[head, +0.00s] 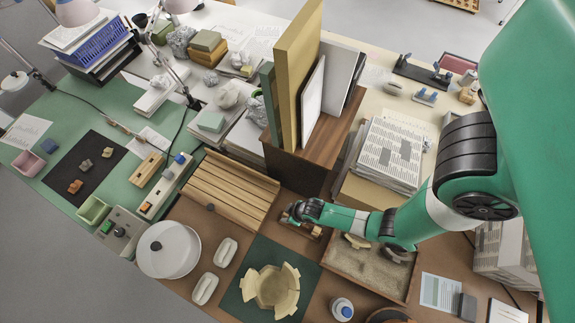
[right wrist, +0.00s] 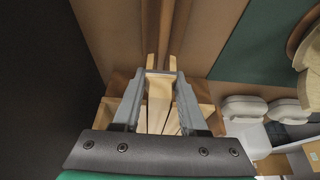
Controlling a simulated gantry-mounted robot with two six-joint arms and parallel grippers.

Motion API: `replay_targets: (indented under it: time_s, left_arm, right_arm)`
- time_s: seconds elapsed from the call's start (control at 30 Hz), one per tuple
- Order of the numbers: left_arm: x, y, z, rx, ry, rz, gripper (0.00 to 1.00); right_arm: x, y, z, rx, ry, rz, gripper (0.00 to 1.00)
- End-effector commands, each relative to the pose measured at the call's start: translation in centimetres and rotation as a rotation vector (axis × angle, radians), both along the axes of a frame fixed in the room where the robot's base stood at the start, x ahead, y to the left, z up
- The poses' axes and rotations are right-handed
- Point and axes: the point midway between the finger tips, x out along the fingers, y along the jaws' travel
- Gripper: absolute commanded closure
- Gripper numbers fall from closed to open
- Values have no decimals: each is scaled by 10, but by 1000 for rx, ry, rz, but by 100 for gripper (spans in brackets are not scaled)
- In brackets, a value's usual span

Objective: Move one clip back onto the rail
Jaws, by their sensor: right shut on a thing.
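My right gripper (head: 291,214) reaches in from the right in the head view, low over the brown work surface beside the slatted wooden board. In the right wrist view my right gripper (right wrist: 163,76) is shut on a pale wooden clip (right wrist: 159,100), which lies between its grey fingers. Below the clip is a brown wooden holder (right wrist: 118,82) with more pale wooden pieces in it. A wooden holder (head: 313,231) also shows just by the gripper in the head view. I cannot tell which part is the rail, or whether the held clip touches it. My left gripper is not in view.
A slatted wooden board (head: 228,187) lies left of the gripper. A brown box (head: 297,165) with tall upright boards stands behind it. A sand tray (head: 372,271) is to the right. A partly rebuilt pot (head: 272,289) stands on a dark green mat (head: 232,300) in front.

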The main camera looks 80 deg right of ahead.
Motion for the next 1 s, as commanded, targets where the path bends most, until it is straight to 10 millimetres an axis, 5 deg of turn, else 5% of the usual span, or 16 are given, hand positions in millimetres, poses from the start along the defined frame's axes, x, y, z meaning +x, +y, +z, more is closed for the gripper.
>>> replay_targets:
  time_s: [1.0]
  left_arm:
    - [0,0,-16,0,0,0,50]
  right_arm:
    - [0,0,-19,0,0,0,80]
